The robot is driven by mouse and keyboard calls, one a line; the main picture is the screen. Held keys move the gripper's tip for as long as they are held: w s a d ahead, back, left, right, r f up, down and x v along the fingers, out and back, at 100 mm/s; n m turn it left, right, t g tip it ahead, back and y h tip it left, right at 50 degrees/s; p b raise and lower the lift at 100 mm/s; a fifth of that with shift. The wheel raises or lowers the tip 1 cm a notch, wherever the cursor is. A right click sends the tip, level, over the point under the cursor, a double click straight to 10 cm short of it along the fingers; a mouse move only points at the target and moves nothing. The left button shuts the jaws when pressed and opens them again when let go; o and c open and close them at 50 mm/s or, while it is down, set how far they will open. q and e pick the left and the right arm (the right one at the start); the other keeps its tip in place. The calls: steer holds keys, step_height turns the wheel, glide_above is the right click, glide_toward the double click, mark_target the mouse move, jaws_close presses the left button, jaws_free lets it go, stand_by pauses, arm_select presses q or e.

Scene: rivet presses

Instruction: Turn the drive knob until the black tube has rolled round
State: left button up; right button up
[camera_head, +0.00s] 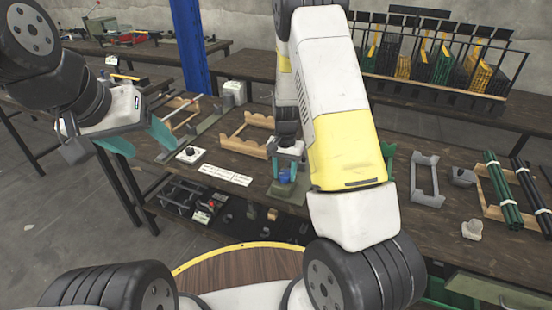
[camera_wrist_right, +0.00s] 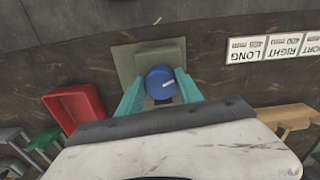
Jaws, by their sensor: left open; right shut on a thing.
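A blue drive knob (camera_head: 284,177) stands on a grey-green base (camera_head: 285,194) near the bench's front edge. In the right wrist view the knob (camera_wrist_right: 160,76) has a short white mark on its top. My right gripper (camera_head: 286,174) is shut on it, with a teal finger on each side; it also shows in the right wrist view (camera_wrist_right: 161,84). My left gripper (camera_head: 140,141) is open and empty at the left, above the bench's left end. Black tubes (camera_head: 531,180) lie on a wooden rack at the right; I cannot tell which black tube the knob drives.
Green tubes (camera_head: 500,188) lie beside the black ones. A white label strip (camera_head: 226,175) and a white plate with a black knob (camera_head: 190,155) lie left of the blue knob. A wooden cradle (camera_head: 245,131) stands behind. A red bin (camera_wrist_right: 76,105) shows in the right wrist view.

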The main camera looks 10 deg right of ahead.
mark_target(285, 175)
steer(key=n, duration=0.5)
steer(key=shift+d+n, duration=0.1)
steer(key=shift+n, duration=0.2)
stand_by(0.4)
steer(key=o, duration=1.4)
steer(key=shift+c, duration=0.2)
steer(key=shift+r, duration=0.1)
step_height(285, 175, up, 8)
steer(key=shift+f, duration=0.15)
